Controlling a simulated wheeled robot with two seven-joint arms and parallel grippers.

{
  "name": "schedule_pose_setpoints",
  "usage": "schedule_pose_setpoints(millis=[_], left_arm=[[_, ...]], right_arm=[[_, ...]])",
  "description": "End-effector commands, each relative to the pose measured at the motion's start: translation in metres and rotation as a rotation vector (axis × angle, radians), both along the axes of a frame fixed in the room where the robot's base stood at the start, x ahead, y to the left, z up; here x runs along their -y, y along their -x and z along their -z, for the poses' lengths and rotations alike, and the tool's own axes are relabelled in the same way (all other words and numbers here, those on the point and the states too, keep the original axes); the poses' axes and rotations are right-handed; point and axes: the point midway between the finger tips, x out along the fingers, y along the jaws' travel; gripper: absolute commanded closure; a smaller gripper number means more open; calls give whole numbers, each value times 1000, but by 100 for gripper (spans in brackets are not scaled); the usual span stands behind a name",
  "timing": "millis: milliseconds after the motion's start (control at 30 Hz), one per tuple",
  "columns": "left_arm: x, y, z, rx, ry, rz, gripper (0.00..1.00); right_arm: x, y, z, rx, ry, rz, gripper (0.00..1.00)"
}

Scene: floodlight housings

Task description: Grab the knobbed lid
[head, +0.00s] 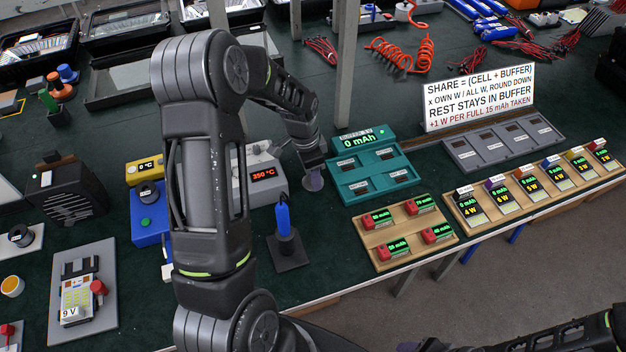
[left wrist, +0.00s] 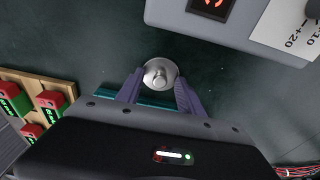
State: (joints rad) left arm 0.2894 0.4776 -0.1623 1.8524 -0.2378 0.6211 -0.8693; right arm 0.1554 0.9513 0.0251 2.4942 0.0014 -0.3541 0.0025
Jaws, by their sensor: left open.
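The knobbed lid (left wrist: 160,74) is a round silvery disc with a small knob at its middle, seen from above in the left wrist view. It lies on the dark green table top, just ahead of and between the fingertips of my left gripper (left wrist: 158,92). The purple fingers are apart and nothing is held. In the head view my left gripper (head: 313,181) points down at the table between the grey heater box and the teal buffer tray. The lid cannot be made out there. Of my right arm, only dark links show at the lower right edge; its fingers do not show.
The grey box with a 350 °C display (head: 246,180) stands left of my left gripper. The teal buffer tray (head: 345,192) is close on its right. A blue tool in a black stand (head: 290,255) is nearer the front edge. A wooden cell tray (head: 375,238) lies front right.

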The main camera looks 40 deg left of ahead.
Motion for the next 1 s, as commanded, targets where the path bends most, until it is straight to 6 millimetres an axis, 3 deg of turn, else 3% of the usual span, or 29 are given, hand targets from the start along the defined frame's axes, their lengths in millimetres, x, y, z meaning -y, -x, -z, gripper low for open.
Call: schedule_pose_setpoints(millis=[367,900,1000], left_arm=[[0,0,0,0,0,0,57],[0,0,0,0,0,1,100],[0,0,0,0,0,1,100]], right_arm=[[0,0,0,0,0,0,40],[0,0,0,0,0,0,40],[0,0,0,0,0,0,40]])
